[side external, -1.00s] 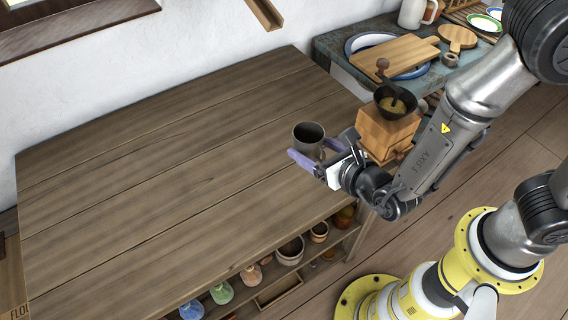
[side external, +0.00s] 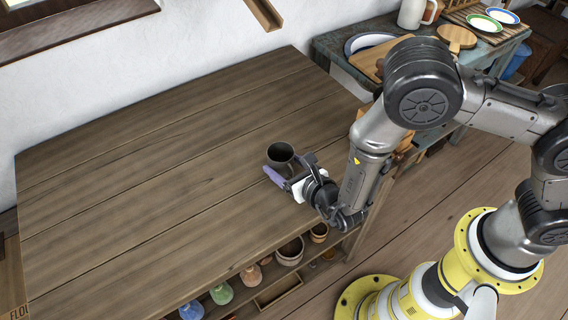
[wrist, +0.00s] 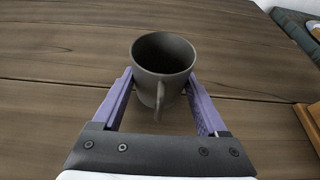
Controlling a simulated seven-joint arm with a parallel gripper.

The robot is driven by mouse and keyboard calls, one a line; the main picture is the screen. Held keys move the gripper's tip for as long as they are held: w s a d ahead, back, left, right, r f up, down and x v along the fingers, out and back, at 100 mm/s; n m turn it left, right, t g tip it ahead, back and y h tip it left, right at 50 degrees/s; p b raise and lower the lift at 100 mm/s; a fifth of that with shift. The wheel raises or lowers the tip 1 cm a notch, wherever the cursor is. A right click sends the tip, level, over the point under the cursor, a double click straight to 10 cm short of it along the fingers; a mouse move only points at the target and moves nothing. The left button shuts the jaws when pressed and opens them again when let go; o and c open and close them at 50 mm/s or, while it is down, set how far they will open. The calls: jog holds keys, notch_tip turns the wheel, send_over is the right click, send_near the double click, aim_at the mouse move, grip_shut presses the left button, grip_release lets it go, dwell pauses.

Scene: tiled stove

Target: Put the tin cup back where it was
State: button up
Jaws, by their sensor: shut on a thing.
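The tin cup (side external: 281,155) is dark grey, upright and empty inside, over the right part of the wooden table. It also shows in the wrist view (wrist: 163,56), with its handle turned toward my wrist. My gripper (side external: 290,174) is shut on the cup, with one purple finger on each side of its body, as the wrist view (wrist: 160,92) shows. I cannot tell whether the cup's base touches the table or is slightly above it.
The wooden table (side external: 140,180) is clear to the left of the cup. The wooden coffee grinder is mostly hidden behind my arm on the right. A shelf under the table's front edge holds several pots (side external: 290,250). A blue side table (side external: 340,52) with boards and plates stands behind right.

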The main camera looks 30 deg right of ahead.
jog(key=shift+f, duration=0.1)
jog(key=o, duration=1.3)
jog(key=shift+s+r, duration=0.1)
jog(key=shift+r, duration=0.1)
jog(key=v, duration=0.7)
jog(key=shift+s+r, duration=0.1)
jog(key=shift+s, duration=0.05)
